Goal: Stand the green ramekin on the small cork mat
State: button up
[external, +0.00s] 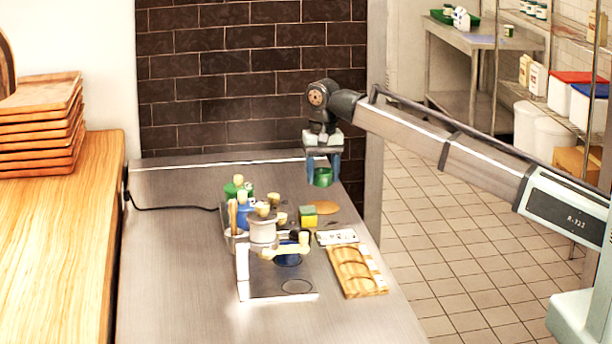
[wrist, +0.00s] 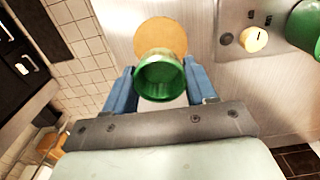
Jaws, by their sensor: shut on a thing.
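The green ramekin (external: 323,178) is held between the blue fingers of my gripper (external: 322,172), above the far part of the steel counter. In the wrist view the ramekin (wrist: 160,76) sits between the two fingertips of my gripper (wrist: 161,88), and I see into its open mouth. The small cork mat (external: 322,208) is a round tan disc on the counter, below and close to the ramekin in the external view. In the wrist view the cork mat (wrist: 160,34) shows just beyond the ramekin, which hides part of it. The visible part of the mat is bare.
A green and yellow block (external: 309,216) stands close left of the mat. Left of it are several bottles and jars, including a blue one (external: 243,214). A wooden tray (external: 356,271) lies nearer the front. The counter's right edge is close to the mat.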

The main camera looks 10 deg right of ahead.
aim_at(322, 207)
jog(key=shift+f, duration=2.95)
jog(key=shift+f, duration=0.1)
jog(key=o, duration=1.1)
jog(key=shift+c, duration=0.2)
notch_tip(322, 207, up, 12)
jog(key=shift+r, duration=0.15)
